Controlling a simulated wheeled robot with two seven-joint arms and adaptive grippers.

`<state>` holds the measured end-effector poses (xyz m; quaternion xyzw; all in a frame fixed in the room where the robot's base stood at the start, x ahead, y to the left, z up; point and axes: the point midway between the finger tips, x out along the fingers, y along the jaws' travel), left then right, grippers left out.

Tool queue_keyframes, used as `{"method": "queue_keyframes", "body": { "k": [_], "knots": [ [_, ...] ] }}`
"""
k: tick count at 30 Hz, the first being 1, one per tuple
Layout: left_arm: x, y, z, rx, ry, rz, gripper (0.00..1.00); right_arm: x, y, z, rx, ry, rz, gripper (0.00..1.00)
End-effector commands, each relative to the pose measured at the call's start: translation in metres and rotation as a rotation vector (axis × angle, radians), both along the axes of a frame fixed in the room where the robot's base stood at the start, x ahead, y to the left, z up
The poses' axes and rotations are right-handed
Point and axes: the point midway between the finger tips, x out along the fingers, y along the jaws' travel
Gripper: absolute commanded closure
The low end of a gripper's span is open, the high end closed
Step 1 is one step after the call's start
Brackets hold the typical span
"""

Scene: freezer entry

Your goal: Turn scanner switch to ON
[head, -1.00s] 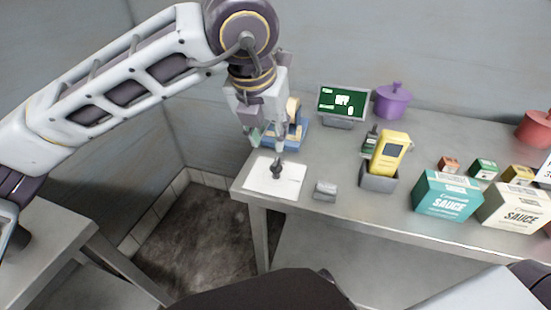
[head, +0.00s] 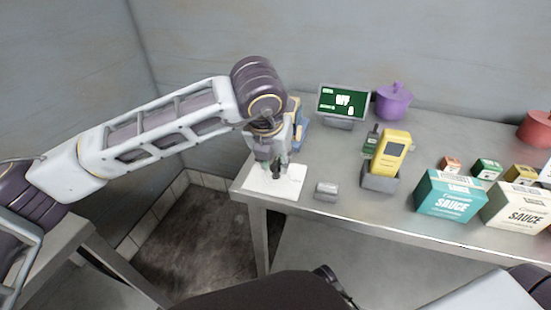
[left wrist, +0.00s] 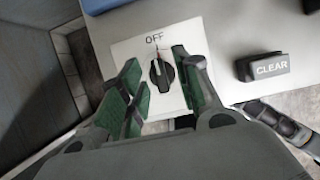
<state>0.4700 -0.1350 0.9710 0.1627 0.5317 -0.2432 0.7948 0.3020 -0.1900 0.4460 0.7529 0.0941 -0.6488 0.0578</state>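The scanner switch is a black rotary knob (left wrist: 161,74) on a white plate (left wrist: 190,35) at the table's near left corner. Its pointer mark faces the printed word OFF. The plate also shows in the head view (head: 293,187), with the knob partly hidden by my gripper. My left gripper (head: 278,172) is just above the knob, pointing down. In the left wrist view its green-padded fingers (left wrist: 163,87) are open, one on each side of the knob. They do not appear to touch it. My right gripper is not in view.
A grey CLEAR button (left wrist: 263,67) sits right of the plate. A yellow scanner (head: 391,150) stands in a grey holder. A green screen (head: 342,102), a blue device (head: 301,130), a purple pot (head: 393,101) and sauce boxes (head: 450,196) stand farther back or right.

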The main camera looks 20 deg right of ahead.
Motion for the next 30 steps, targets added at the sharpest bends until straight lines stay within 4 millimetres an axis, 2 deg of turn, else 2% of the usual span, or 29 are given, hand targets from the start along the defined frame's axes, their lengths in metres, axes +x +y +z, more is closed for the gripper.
{"method": "queue_keyframes", "body": {
  "k": [11, 19, 30],
  "knots": [
    [0.0012, -0.0009, -0.0028, -0.001, -0.001, 0.0, 0.67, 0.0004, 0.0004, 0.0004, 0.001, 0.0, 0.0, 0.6],
    [0.0011, -0.0008, -0.0026, -0.001, -0.001, 0.0, 1.0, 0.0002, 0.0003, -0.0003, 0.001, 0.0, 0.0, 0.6],
    [0.0011, -0.0008, -0.0028, -0.001, 0.0, -0.009, 1.0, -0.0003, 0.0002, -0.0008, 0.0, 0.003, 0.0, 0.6]
  ]
}}
